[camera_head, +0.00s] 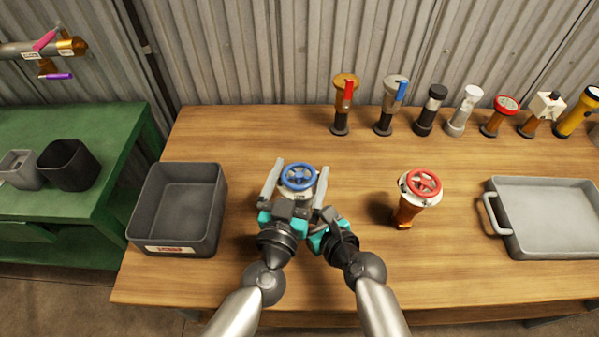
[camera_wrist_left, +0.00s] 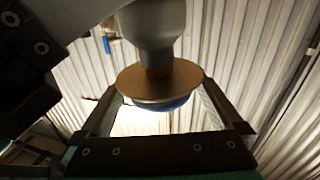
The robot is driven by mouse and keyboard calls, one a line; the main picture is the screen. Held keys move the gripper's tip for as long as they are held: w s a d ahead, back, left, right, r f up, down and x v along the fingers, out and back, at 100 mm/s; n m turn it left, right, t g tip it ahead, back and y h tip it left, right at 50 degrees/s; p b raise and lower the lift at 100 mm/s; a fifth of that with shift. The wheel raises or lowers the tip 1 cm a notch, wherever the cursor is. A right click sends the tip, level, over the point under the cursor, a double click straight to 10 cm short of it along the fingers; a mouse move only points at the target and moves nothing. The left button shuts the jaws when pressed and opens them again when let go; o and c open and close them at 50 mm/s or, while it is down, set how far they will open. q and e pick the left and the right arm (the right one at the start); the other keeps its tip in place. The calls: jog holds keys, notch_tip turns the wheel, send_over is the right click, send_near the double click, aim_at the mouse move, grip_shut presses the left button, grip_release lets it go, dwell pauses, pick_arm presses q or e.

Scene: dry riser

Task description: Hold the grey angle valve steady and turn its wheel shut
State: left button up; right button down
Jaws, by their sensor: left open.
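The grey angle valve with its blue wheel (camera_head: 299,176) stands at the middle of the wooden table. My left gripper (camera_head: 302,165) is open, with one finger on each side of the valve and gaps visible. In the left wrist view the valve's grey body and round flange (camera_wrist_left: 158,82) show between the two fingers, with a sliver of the blue wheel (camera_wrist_left: 162,106) behind the flange. The valve's lower part is hidden by the gripper in the head view. My right gripper (camera_head: 328,222) is close beside the left one, near the valve's lower right; its fingers are hard to make out.
An orange valve with a red wheel (camera_head: 421,187) stands to the right. A dark grey bin (camera_head: 145,215) is at the left and a grey tray (camera_head: 507,222) at the far right. Several valves and torches, including a red-handled one (camera_head: 343,100), line the back edge.

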pick_arm(q)
jog(key=c, duration=1.1)
jog(key=shift+c, duration=0.2)
